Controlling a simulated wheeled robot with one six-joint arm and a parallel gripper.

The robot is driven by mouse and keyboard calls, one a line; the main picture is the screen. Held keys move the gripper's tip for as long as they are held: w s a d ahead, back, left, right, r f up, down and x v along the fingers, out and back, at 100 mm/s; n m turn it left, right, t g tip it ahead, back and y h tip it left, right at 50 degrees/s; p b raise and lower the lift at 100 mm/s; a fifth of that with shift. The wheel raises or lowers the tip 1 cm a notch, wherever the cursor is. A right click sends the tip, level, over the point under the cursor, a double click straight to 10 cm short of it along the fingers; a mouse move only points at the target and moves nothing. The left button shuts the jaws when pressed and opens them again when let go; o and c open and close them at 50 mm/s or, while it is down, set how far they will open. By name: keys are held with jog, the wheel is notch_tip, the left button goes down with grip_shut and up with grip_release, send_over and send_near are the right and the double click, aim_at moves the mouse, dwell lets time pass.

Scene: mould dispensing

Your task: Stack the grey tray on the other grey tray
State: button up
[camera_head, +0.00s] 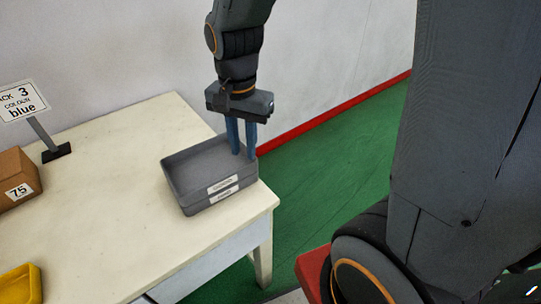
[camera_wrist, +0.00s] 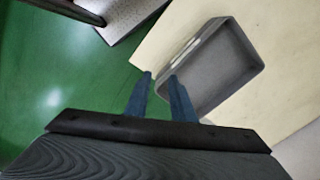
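Two grey trays sit one on the other at the table's right corner. The upper grey tray (camera_head: 248,170) is empty, and its label is right above the label of the lower grey tray (camera_head: 248,182). The stack looks level. My gripper (camera_head: 243,156) points down at the right rear side of the upper tray, with a gap between its blue fingers. In the wrist view, my gripper (camera_wrist: 160,76) has one finger outside the upper tray's wall (camera_wrist: 248,42) and the other overlapping its near edge. I cannot tell whether either finger touches it. The lower tray is mostly hidden.
The cream table (camera_head: 110,180) is clear left of the trays. A sign reading "blue" (camera_head: 22,101), a brown box marked 75 (camera_head: 14,178) and a yellow container (camera_head: 20,284) stand at the left. The white wall rises behind; green floor (camera_head: 330,170) lies to the right.

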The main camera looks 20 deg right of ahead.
jog(key=s+d+f+n, duration=0.2)
jog(key=s+d+n, duration=0.3)
jog(key=n, duration=0.3)
jog(key=shift+d+f+n, duration=0.25)
jog(key=shift+d+n, duration=0.05)
jog(key=shift+d, duration=0.45)
